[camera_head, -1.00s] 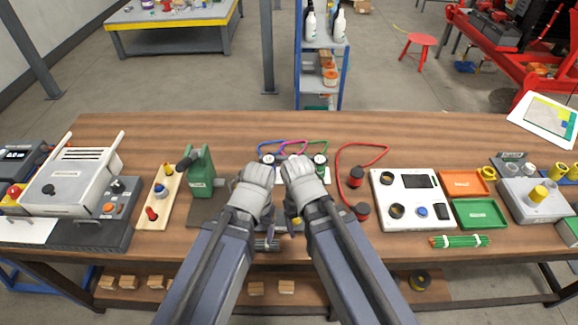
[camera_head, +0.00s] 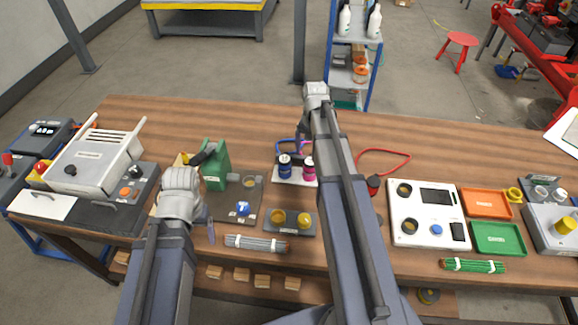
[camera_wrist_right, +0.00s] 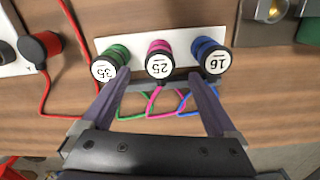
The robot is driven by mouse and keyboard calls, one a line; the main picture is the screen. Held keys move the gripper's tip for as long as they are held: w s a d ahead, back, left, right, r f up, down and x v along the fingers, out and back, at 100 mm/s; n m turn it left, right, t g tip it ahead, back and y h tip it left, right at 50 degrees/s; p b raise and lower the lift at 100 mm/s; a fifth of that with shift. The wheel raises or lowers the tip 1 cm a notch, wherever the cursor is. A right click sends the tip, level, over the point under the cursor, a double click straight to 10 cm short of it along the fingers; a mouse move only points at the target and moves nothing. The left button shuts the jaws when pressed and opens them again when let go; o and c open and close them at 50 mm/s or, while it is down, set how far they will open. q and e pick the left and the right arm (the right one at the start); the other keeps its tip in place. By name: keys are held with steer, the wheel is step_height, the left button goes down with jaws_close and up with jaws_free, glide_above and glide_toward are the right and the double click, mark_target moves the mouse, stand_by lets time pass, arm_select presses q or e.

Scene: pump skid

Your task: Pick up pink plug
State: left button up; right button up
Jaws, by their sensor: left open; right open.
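The pink plug (camera_head: 309,170) stands in a white holder between a blue plug (camera_head: 284,165) and a green plug. My right arm partly covers this row in the head view and hides the green plug. In the right wrist view the pink plug (camera_wrist_right: 159,62), labelled 25, is between the green plug (camera_wrist_right: 110,65), labelled 35, and the blue plug (camera_wrist_right: 212,58), labelled 16. My right gripper (camera_wrist_right: 160,80) is open and empty, its fingers on either side of the pink plug's line. My left gripper (camera_head: 210,229) is open and empty, low at the left.
The white holder (camera_wrist_right: 135,46) sits on the wooden bench. Pink, green and blue cables trail from the plugs. A red plug (camera_wrist_right: 40,47) with a red cable is beside them. A plate with yellow sockets (camera_head: 291,226) and a grey rod bundle (camera_head: 256,243) are in front.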

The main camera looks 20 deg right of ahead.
mark_target(311, 161)
steer(key=shift+w+d, duration=0.2)
steer(key=shift+w, duration=0.25)
steer(key=shift+f+b, duration=1.3)
steer(key=shift+b, duration=0.05)
steer(key=shift+s+f, duration=0.1)
steer(key=f+b, duration=0.5)
steer(key=shift+s+f, duration=0.1)
steer(key=shift+s, duration=0.1)
jaws_close()
